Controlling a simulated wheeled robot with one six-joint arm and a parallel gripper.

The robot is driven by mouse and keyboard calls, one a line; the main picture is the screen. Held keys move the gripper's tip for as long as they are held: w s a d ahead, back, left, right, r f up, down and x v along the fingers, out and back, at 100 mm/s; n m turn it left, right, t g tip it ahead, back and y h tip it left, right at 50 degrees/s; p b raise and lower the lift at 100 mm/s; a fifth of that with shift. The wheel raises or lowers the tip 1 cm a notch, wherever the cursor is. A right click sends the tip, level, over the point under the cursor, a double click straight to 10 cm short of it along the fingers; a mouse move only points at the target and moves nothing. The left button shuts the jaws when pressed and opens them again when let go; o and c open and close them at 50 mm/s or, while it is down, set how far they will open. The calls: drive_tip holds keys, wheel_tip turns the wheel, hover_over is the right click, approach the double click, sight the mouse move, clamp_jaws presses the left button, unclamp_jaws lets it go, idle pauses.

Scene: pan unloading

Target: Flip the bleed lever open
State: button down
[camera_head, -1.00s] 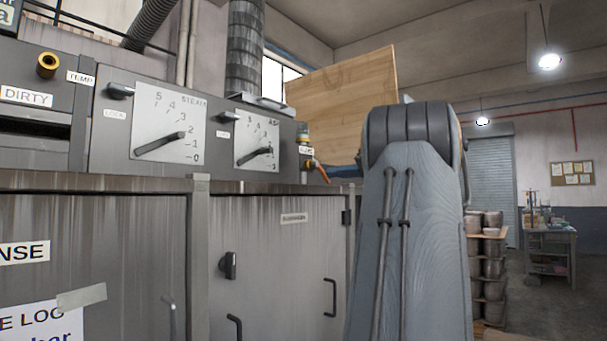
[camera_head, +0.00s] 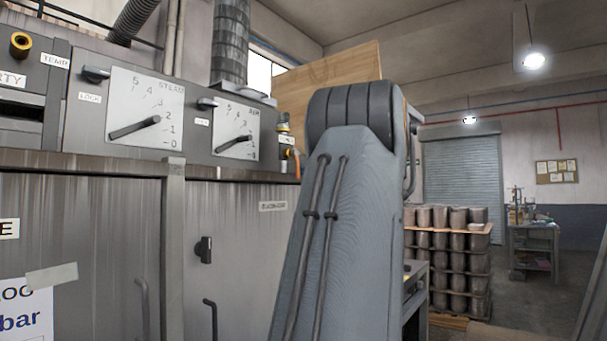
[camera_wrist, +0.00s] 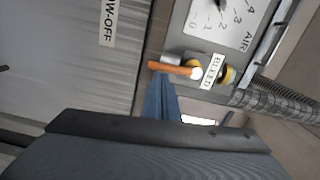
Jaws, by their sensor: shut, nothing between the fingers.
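The bleed lever (camera_wrist: 172,68) is a slim orange handle on a small brass valve, beside a white BLEED label (camera_wrist: 212,72) in the wrist view. It points left in that view, away from the valve body. In the head view the lever (camera_head: 297,164) hangs downward at the panel's right end, close to my arm's outline. My gripper (camera_wrist: 160,132) shows as a dark edge and blue-grey body across the bottom of the wrist view.
The AIR gauge (camera_wrist: 217,22) and a ribbed pipe (camera_wrist: 285,103) lie near the valve. Grey cabinet doors (camera_head: 240,260) stand below the panel. A plywood board (camera_head: 330,85) rises behind my arm. Stacked pots (camera_head: 450,260) stand at right, with open floor beyond.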

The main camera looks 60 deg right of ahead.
drive_tip(key=shift+a, duration=0.15)
idle(0.4)
drive_tip(key=s+d+b, duration=0.1)
drive_tip(key=s+d, duration=0.1)
drive_tip(key=s, duration=0.9)
drive_tip(key=shift+s, duration=0.25)
drive_tip(key=shift+d, duration=0.1)
